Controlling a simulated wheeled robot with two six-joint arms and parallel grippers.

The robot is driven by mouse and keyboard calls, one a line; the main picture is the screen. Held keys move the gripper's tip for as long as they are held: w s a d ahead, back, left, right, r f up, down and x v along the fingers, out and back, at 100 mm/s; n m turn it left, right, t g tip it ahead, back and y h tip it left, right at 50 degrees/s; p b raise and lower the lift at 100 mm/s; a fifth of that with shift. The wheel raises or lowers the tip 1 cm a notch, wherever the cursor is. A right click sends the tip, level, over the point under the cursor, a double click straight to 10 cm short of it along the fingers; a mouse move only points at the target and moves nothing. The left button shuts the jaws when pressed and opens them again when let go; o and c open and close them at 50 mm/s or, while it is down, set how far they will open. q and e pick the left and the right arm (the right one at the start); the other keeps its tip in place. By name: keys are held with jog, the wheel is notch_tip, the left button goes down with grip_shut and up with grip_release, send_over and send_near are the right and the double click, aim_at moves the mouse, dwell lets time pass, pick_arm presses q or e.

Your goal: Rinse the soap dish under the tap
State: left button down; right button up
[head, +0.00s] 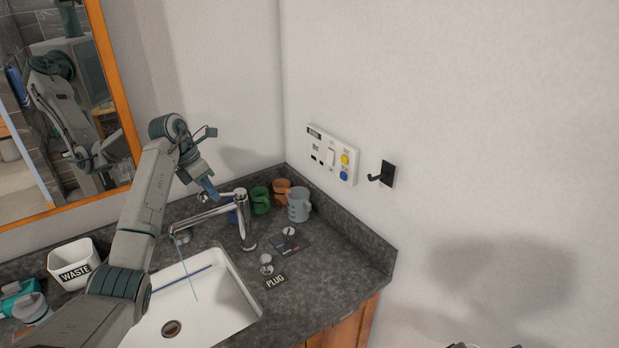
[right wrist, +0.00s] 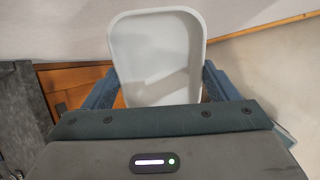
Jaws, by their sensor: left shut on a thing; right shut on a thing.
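The tap (head: 246,222) stands behind the white sink (head: 222,308), with its spout over the basin. A thin bluish stream of water (head: 188,275) falls from the spout. My left gripper (head: 208,190) is at the tap's lever (head: 222,194) and shut on it; the fingers partly hide the contact. In the right wrist view, a pale grey soap dish (right wrist: 155,60) with a raised rim sits between the blue fingers of my right gripper (right wrist: 157,88). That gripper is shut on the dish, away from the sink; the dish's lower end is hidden.
A plug (head: 266,264) and several cups, including a grey one (head: 299,205), stand on the dark counter (head: 325,262). A waste bin (head: 74,263) is left of the sink. A socket panel (head: 332,155) and black hook (head: 384,174) are on the wall.

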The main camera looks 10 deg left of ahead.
pick_arm(q)
jog(key=shift+s+r, duration=0.1)
pick_arm(e)
jog(key=shift+r, duration=0.6)
pick_arm(q)
jog(key=shift+f, duration=0.2)
jog(key=c, duration=1.6)
grip_release()
jog(key=shift+a, duration=0.1)
jog(key=shift+o, duration=0.4)
jog(key=shift+s+a+r, duration=0.1)
jog(key=shift+s+r, duration=0.05)
pick_arm(e)
jog(key=shift+s+a, duration=0.1)
jog(key=shift+a, duration=0.05)
jog(key=shift+r, duration=0.1)
pick_arm(q)
jog(key=shift+r+p, duration=0.1)
jog(key=shift+p, duration=0.2)
